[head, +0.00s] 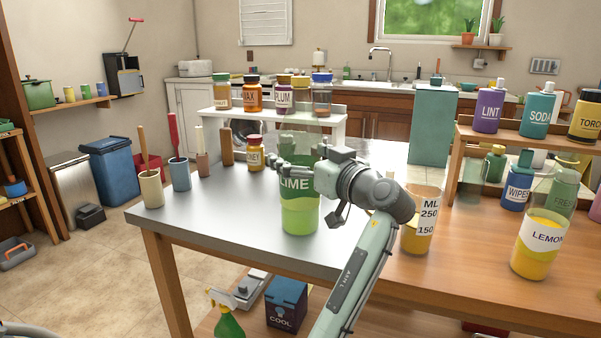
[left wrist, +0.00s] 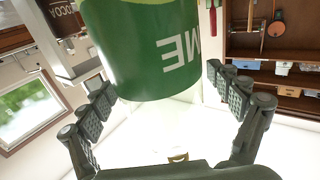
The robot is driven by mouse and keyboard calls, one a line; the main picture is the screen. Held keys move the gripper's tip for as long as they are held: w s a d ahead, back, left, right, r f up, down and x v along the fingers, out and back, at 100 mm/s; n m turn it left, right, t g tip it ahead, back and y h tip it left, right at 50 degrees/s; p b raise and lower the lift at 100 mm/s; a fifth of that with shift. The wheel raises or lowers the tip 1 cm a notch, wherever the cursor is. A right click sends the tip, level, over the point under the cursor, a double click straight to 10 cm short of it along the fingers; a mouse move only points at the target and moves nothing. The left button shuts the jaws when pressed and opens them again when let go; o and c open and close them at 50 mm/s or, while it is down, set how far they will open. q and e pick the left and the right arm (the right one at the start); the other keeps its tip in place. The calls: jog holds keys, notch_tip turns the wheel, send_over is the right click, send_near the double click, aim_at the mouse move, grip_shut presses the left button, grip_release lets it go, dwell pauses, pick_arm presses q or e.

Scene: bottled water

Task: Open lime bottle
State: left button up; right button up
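The lime bottle (head: 299,215) stands upright on the metal-topped table (head: 235,212), with a dark green label and light green contents. Its top is partly hidden behind my left gripper in the head view. My left gripper (head: 308,162) is at the upper part of the bottle, coming from the right. In the left wrist view, the bottle (left wrist: 145,60) with its label is large, and the fingers of my left gripper (left wrist: 160,88) are spread apart near its two sides. I cannot tell whether either finger touches it. My right gripper is not in view.
A honey-coloured jar (head: 255,156) and several utensil cups (head: 181,175) stand to the left. A measuring cup (head: 420,225) and a lemon bottle (head: 536,248) stand to the right. A small white shelf (head: 340,124) with jars is behind. The metal tabletop's front left is clear.

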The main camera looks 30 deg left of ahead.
aim_at(300, 134)
pick_arm(q)
jog(key=c, duration=1.5)
jog(key=shift+o, duration=0.2)
jog(key=shift+r, duration=0.2)
notch_tip(300, 134, up, 4)
jog(key=s+a+r, duration=0.5)
jog(key=s+r, duration=0.1)
jog(key=s, duration=0.4)
jog(key=shift+s+a+r+b, duration=0.2)
jog(key=shift+r+b, duration=0.15)
jog(key=shift+b, duration=0.1)
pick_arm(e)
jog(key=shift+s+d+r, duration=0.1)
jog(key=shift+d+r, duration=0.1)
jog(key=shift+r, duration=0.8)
